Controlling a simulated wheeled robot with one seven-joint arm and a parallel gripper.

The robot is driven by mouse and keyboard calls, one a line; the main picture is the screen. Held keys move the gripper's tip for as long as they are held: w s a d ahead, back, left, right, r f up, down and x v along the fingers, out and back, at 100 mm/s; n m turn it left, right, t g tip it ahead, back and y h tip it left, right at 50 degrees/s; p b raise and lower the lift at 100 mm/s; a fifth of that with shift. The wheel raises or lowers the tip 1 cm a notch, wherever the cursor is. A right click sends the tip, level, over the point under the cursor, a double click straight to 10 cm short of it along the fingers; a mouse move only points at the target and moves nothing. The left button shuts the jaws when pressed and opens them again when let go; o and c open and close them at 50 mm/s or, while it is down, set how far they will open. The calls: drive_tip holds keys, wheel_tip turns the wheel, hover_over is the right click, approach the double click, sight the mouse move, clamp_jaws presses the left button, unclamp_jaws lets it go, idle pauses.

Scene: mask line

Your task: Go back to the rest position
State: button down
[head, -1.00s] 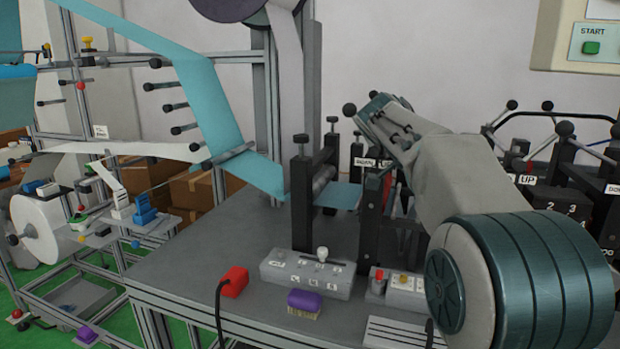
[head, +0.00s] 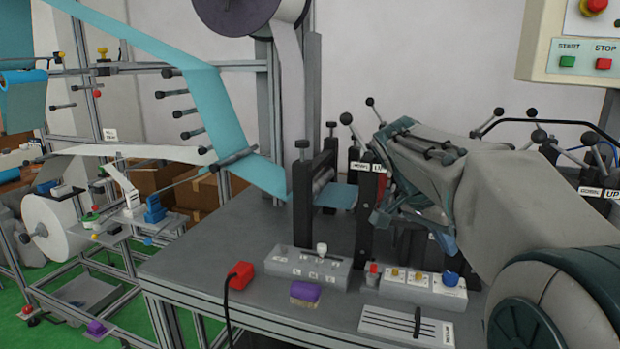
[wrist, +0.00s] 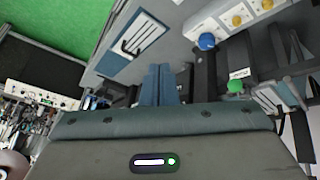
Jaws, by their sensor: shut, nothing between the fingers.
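My gripper (wrist: 161,84) shows in the wrist view as two blue-grey fingers lying side by side, shut with nothing between them. In the head view my arm reaches in from the right, over the machine table (head: 215,262). The fingers there are mostly hidden by my wrist, near the black posts and the control boxes.
Black roller posts (head: 303,205) carry the blue fabric strip (head: 215,110). On the table are a switch box (head: 308,264), a purple-topped block (head: 305,292), a red plug (head: 240,275) and a knob box (head: 420,287). A START/STOP panel (head: 583,58) hangs upper right.

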drive_tip(key=s+a+f+n+t+y+p, duration=0.1)
drive_tip(key=s+a+f+n+y+p, duration=0.2)
drive_tip(key=s+n, duration=0.3)
drive_tip(key=s+a+f+n+t+y+p, duration=0.1)
drive_tip(key=s+a+f+n+y+p, duration=0.2)
drive_tip(key=s, duration=0.8)
drive_tip(key=a+f+n+p, duration=0.1)
drive_tip(key=a+f+n, duration=0.1)
drive_tip(key=a+n, duration=0.1)
drive_tip(key=shift+s+f+n+p, duration=0.3)
drive_tip(key=shift+f+p, duration=0.1)
drive_tip(key=shift+a, duration=0.1)
